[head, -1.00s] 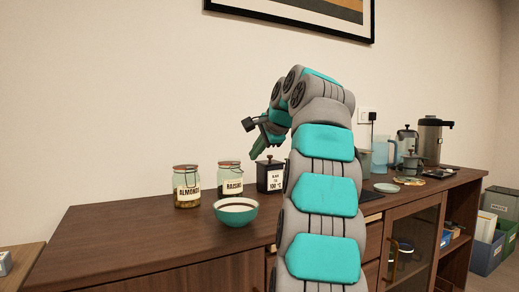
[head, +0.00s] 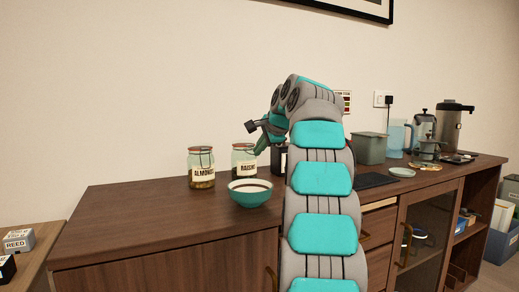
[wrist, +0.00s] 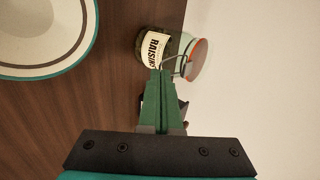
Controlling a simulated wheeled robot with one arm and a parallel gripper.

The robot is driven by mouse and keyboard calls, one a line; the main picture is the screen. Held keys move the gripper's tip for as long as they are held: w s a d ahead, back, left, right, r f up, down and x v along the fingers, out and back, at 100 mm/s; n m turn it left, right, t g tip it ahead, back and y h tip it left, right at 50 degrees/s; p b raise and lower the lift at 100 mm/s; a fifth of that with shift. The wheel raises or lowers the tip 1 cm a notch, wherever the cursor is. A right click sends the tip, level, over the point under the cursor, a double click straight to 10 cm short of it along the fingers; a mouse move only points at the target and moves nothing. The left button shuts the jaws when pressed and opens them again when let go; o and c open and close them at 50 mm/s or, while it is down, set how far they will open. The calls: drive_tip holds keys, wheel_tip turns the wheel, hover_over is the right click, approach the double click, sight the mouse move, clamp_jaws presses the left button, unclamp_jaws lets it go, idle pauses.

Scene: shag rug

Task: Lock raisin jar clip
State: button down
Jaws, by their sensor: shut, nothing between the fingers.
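The raisin jar (head: 243,168) is a clear glass jar with a reddish-rimmed lid and a white RAISINS label, standing on the sideboard. In the wrist view the raisin jar (wrist: 154,50) lies just beyond my fingertips, with its wire clip (wrist: 180,66) showing beside the lid (wrist: 197,59). I cannot tell whether the clip is locked. My gripper (head: 259,150) is above and to the right of the jar in the head view. In the wrist view my gripper (wrist: 164,75) has its green fingers together and empty, overlapping the jar's edge; contact is unclear.
The almond jar (head: 201,168) stands left of the raisin jar. A teal bowl (head: 250,198) sits in front; it also shows in the wrist view (wrist: 88,45). A dark canister (head: 278,160) is partly hidden behind my arm. The sideboard's left top (head: 125,215) is clear.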

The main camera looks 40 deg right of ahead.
drive_tip(key=shift+s+a+f+t+b, duration=0.1)
drive_tip(key=shift+f+t+b, duration=0.35)
drive_tip(key=shift+t+b, duration=0.25)
idle(0.4)
drive_tip(key=shift+w+f+t+h+b, duration=0.2)
drive_tip(key=shift+f+t+b, duration=0.55)
drive_tip(key=shift+f, duration=0.35)
drive_tip(key=shift+w+f+t+h+b, duration=0.1)
drive_tip(key=shift+f+t+h+b, duration=0.1)
drive_tip(key=shift+f+t+b, duration=0.7)
drive_tip(key=shift+f, duration=0.35)
drive_tip(key=shift+s+f, duration=0.1)
drive_tip(key=shift+s, duration=0.3)
drive_tip(key=s, duration=0.4)
drive_tip(key=s+a+f, duration=0.1)
drive_tip(key=s, duration=0.3)
drive_tip(key=s+a, duration=0.1)
drive_tip(key=s, duration=0.3)
drive_tip(key=shift+s+a+f, duration=0.25)
drive_tip(key=shift+s+f, duration=0.05)
drive_tip(key=shift+s, duration=0.1)
